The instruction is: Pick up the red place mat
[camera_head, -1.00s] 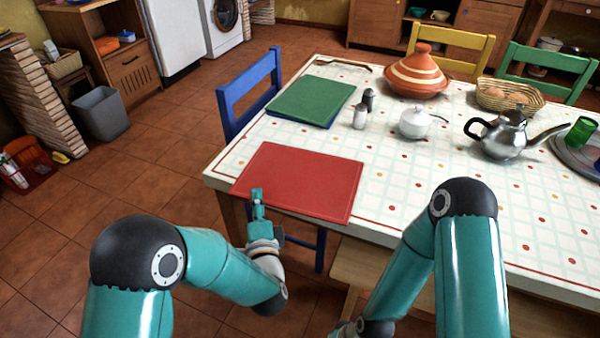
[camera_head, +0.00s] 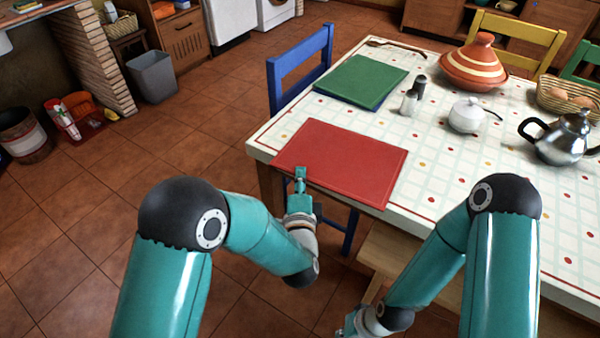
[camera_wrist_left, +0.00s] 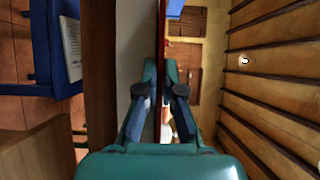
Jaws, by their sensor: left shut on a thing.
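The red place mat (camera_head: 345,158) lies on the near left part of the table, along its front edge. My left gripper (camera_head: 300,174) is at the mat's near edge, close to its left corner, and is shut on it. In the left wrist view the mat (camera_wrist_left: 161,35) shows edge-on as a thin red strip running between the two fingers (camera_wrist_left: 163,85). I cannot see the mat lifted off the table. My right gripper (camera_head: 350,324) is partly cut off at the bottom of the head view; its fingers cannot be made out.
On the table (camera_head: 440,170) stand a green mat (camera_head: 362,80), shakers (camera_head: 409,102), a white sugar bowl (camera_head: 467,115), a tagine (camera_head: 474,68) and a metal teapot (camera_head: 565,137). A blue chair (camera_head: 300,65) is at the left end, a wooden bench (camera_head: 400,262) in front.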

